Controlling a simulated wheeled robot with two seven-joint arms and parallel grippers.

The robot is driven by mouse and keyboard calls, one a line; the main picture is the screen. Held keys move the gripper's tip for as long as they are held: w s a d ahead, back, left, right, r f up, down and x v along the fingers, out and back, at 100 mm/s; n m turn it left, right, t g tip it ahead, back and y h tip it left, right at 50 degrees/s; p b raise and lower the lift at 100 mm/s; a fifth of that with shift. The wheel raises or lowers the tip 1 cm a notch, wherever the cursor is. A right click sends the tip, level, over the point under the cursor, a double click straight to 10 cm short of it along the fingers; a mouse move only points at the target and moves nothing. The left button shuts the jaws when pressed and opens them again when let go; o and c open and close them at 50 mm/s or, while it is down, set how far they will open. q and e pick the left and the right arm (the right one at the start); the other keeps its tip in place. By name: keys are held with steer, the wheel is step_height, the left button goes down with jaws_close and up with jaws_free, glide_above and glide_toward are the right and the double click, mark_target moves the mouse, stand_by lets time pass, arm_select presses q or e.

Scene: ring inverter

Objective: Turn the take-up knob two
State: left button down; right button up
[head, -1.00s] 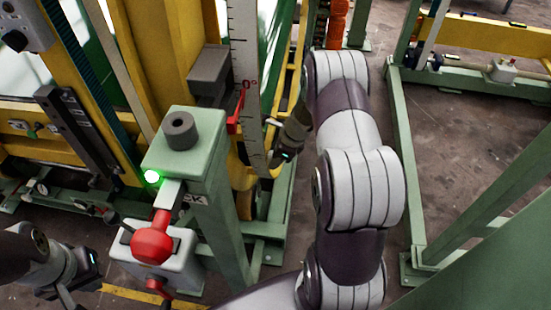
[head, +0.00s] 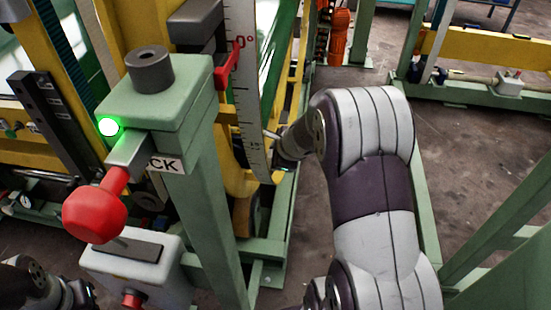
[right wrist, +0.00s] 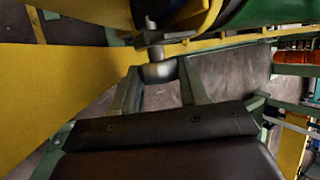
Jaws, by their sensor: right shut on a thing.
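A grey metal knob (right wrist: 158,71) on a short post sits between the fingers of my right gripper (right wrist: 160,82) in the right wrist view. The gripper is shut on it. In the head view my right gripper (head: 276,146) reaches in from the right, behind the edge of a curved white scale (head: 245,110). The knob is hidden there, and no label on it can be read. My left gripper (head: 76,294) is at the lower left, partly cut off, away from the knob; its fingers are too unclear to read.
A green post (head: 165,95) with a dark cylinder on top, a lit green lamp (head: 109,127) and a red ball handle (head: 95,212) stands in front. A grey box (head: 135,262) with a red button is below. Yellow frame beams surround the knob; open floor lies right.

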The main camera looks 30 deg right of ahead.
steer(key=o, duration=1.1)
steer(key=shift+c, duration=0.2)
steer(key=shift+r, duration=0.15)
steer(key=p+v, duration=0.4)
steer(key=v, duration=0.8)
steer(key=shift+s+p, duration=0.25)
steer(key=shift+p, duration=0.1)
steer(key=shift+r, duration=0.15)
